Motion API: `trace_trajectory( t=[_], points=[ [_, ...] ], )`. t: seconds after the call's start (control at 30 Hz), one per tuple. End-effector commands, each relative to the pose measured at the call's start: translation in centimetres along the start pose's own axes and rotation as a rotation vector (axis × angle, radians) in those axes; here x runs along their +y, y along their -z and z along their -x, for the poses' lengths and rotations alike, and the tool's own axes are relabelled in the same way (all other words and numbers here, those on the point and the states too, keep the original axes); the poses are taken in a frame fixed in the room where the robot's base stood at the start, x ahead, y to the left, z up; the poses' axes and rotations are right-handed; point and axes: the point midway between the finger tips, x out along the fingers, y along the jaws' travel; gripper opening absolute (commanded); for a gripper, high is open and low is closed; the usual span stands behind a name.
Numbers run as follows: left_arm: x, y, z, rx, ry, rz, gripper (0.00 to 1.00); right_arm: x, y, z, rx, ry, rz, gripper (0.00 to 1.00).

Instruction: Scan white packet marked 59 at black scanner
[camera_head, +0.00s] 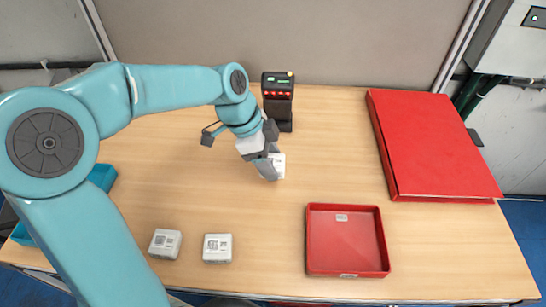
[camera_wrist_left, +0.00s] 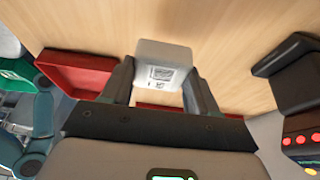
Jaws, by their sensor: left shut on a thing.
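My left gripper (camera_head: 266,156) is shut on a white packet (camera_head: 279,165) near the middle of the table, in front of the black scanner (camera_head: 278,97). In the left wrist view the packet (camera_wrist_left: 164,65) sits between the two dark fingers of the gripper (camera_wrist_left: 160,88), with a printed label facing the camera; its number is too small to read. The scanner stands upright at the back of the table, with red buttons and a lit green display. It also shows at the right edge of the left wrist view (camera_wrist_left: 298,142). My right gripper is not in view.
Two white packets with printed labels (camera_head: 165,243) (camera_head: 217,248) lie at the front left. A red tray (camera_head: 382,262) stands at the front right. A large red box or folder (camera_head: 432,145) lies at the right. A teal tray (camera_head: 103,177) is partly hidden by my left arm.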

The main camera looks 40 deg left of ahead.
Motion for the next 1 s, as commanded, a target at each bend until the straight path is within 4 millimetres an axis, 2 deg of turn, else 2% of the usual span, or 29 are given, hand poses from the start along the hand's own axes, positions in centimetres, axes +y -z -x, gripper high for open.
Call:
trace_trajectory(
  t=[0.2,0.43,1.0],
  points=[
    [-2.2,-0.7,-2.1,0.000,-0.001,0.002,0.23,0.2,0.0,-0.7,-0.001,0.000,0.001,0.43],
    [-3.7,-1.0,-3.4,0.001,0.000,-0.002,0.23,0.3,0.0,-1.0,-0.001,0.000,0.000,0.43],
    [-4.2,-0.9,-3.7,0.001,0.000,-0.004,0.23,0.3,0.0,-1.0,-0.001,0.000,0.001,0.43]
  ],
)
